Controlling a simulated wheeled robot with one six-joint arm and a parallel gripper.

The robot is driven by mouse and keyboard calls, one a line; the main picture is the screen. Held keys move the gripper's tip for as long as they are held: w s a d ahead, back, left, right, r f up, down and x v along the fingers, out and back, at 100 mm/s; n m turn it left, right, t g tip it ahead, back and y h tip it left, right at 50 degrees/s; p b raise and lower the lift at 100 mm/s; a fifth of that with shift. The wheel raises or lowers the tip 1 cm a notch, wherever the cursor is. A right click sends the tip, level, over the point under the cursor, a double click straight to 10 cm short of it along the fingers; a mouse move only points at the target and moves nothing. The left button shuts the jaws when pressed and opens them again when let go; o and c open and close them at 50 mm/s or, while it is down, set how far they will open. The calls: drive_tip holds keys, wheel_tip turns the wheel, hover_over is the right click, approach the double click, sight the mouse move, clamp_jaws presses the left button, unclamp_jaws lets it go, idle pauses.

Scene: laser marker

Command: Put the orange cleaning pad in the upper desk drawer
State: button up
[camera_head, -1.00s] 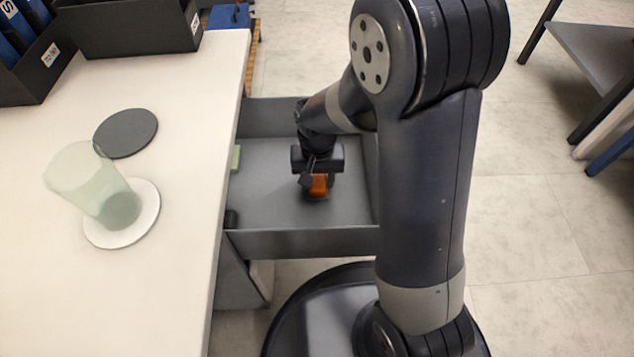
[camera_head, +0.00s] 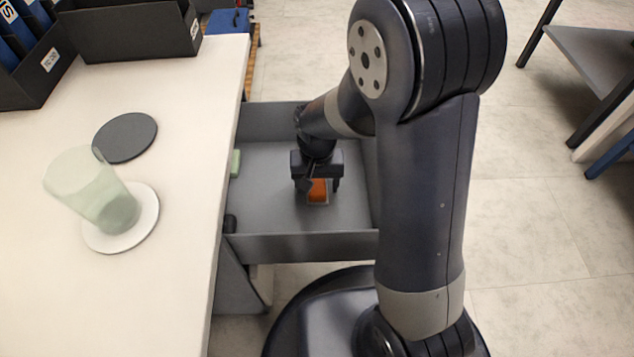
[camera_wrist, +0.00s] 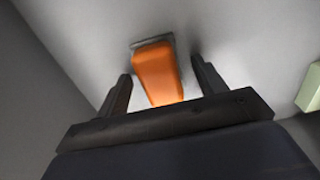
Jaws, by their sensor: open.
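The orange cleaning pad (camera_head: 318,191) has a grey edge and lies on the floor of the open upper desk drawer (camera_head: 268,200). My gripper (camera_head: 316,187) is down inside the drawer, right over the pad. In the wrist view the pad (camera_wrist: 158,75) lies between the two spread fingers of my gripper (camera_wrist: 160,82), with a gap on each side. The fingers are open and do not hold it. My gripper hides part of the pad in the head view.
A pale green block (camera_head: 235,163) and a small dark object (camera_head: 230,223) lie at the drawer's desk side. On the desk (camera_head: 180,200) stand a tilted translucent cup (camera_head: 95,195) on a white disc (camera_head: 148,222), a dark disc (camera_head: 125,138) and dark file boxes (camera_head: 125,35).

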sight(317, 184)
wheel_tip(317, 184, up, 12)
drive_tip(key=p, duration=0.4)
drive_tip(key=shift+p, duration=0.3)
